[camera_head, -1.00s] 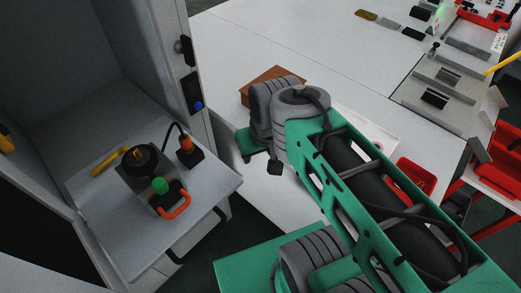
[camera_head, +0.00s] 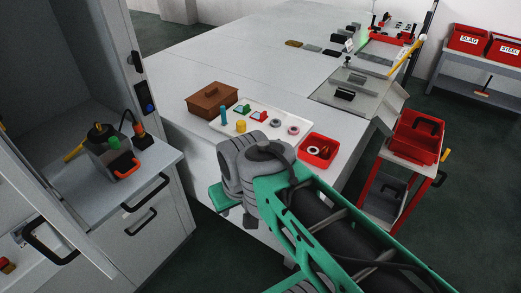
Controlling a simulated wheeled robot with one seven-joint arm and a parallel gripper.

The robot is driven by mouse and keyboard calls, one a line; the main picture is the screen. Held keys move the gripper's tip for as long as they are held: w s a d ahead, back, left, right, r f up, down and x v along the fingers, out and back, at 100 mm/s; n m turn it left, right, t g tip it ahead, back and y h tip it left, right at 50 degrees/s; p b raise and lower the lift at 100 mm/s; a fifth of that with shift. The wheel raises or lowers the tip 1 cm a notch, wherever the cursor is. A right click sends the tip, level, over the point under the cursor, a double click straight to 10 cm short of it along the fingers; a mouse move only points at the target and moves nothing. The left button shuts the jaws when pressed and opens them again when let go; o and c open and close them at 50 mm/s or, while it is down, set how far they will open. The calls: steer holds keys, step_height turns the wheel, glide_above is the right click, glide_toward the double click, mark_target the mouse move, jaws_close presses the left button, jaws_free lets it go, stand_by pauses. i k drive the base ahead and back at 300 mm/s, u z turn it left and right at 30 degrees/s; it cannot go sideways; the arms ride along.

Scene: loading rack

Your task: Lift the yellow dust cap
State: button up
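A small yellow cap (camera_head: 241,127), which looks like the dust cap, stands on a white tray (camera_head: 213,127) near the front edge of the long white table. A taller blue cylinder (camera_head: 223,115) stands just to its left. My green and grey arm reaches up from the lower right, and its grey joint is just below the cap in the picture. The fingers of my gripper do not show, so I cannot tell their state.
Green and red pieces and rings share the tray. A red cart (camera_head: 400,165) stands right of the table. An open cabinet (camera_head: 95,190) is at left.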

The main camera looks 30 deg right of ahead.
mark_target(241, 125)
steer(key=z, duration=0.1)
steer(key=i, duration=0.55)
steer(key=z, duration=0.45)
steer(key=k, duration=0.45)
steer(key=u, duration=0.7)
steer(key=i, duration=0.8)
steer(key=u, duration=0.1)
